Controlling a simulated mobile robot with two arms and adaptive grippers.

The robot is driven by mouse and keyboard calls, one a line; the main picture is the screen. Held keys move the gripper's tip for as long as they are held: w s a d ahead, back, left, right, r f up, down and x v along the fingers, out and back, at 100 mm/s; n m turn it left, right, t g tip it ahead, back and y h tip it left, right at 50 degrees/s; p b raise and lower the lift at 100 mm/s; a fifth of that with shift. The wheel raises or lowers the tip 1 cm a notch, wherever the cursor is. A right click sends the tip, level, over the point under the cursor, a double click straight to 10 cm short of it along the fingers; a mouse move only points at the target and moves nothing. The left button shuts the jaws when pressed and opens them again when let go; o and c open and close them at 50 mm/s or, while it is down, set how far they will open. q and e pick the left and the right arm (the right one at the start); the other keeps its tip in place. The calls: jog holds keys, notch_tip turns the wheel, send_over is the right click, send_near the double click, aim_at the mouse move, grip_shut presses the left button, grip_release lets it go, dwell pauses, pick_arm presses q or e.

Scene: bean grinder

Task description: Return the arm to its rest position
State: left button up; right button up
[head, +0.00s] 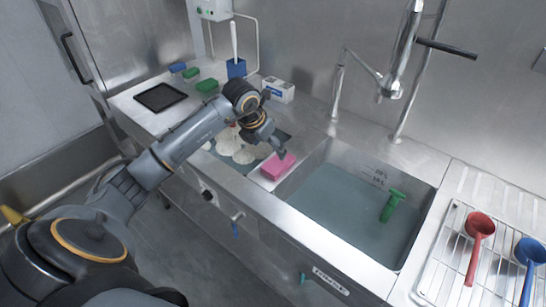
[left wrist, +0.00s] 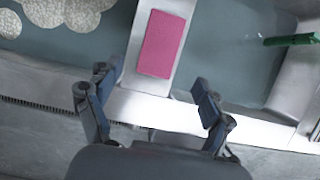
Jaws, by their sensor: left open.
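My left arm reaches in from the left in the head view, with its left gripper (head: 279,148) over the divider between the two basins. In the left wrist view the two fingers of the left gripper (left wrist: 153,88) are spread apart with nothing between them. A pink sponge (head: 277,166) lies flat on the divider, just below the gripper in the head view. It also shows in the left wrist view (left wrist: 161,44), beyond the fingertips and apart from them. My right gripper is not in view.
The right basin (head: 335,205) holds a green-handled tool (head: 391,206). Pale round items (head: 236,148) lie in the left basin, partly hidden by my arm. A red scoop (head: 480,232) and a blue scoop (head: 528,255) lie on a rack at right. The faucet (head: 338,90) stands behind.

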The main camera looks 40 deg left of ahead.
pick_arm(q)
jog(key=shift+v, duration=1.3)
